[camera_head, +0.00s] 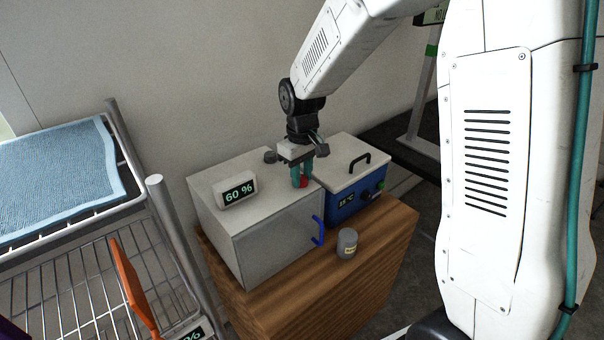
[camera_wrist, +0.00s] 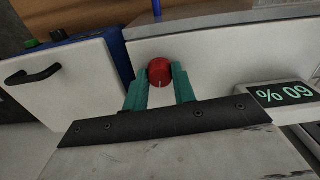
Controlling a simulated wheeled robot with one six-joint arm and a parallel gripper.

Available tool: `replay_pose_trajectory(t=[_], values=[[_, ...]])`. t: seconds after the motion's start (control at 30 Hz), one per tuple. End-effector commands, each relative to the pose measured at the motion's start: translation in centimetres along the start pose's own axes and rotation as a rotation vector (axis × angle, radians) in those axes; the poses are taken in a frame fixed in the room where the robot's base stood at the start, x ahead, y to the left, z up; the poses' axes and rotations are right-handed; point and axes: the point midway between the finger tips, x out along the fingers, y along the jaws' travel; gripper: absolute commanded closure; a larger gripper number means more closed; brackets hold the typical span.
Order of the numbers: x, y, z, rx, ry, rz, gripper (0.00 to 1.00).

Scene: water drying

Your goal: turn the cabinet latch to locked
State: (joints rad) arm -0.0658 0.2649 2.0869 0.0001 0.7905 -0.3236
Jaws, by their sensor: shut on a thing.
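The white cabinet (camera_head: 262,240) stands on a wooden stand, with a grey front door and a blue handle (camera_head: 318,231). The latch is a red round knob (camera_wrist: 160,71) with a pale mark, on top of the cabinet near its right edge. My gripper (camera_head: 301,181) points down at it from above. In the wrist view the teal fingers (camera_wrist: 160,84) lie on either side of the knob and are shut on it. In the head view the fingers hide part of the knob. The door looks closed.
A display reading 60 % (camera_head: 236,192) sits on the cabinet top. A blue box with a white lid and black handle (camera_head: 352,167) stands close on the right. A small grey jar (camera_head: 347,243) is in front. A wire rack (camera_head: 100,280) stands at left.

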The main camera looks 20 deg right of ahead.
Motion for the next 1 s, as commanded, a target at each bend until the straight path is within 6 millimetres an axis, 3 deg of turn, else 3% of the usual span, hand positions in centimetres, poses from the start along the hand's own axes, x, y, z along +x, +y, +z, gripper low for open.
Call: replay_pose_trajectory(t=[0.4, 0.93, 0.97, 1.0], values=[[-0.1, 0.07, -0.1, -0.179, 0.003, 0.001, 0.96], [-0.11, 0.08, -0.11, -0.203, 0.004, 0.002, 0.96], [-0.11, 0.08, -0.11, -0.203, 0.004, 0.002, 0.71], [-0.11, 0.08, -0.12, -0.203, 0.004, 0.002, 0.6]])
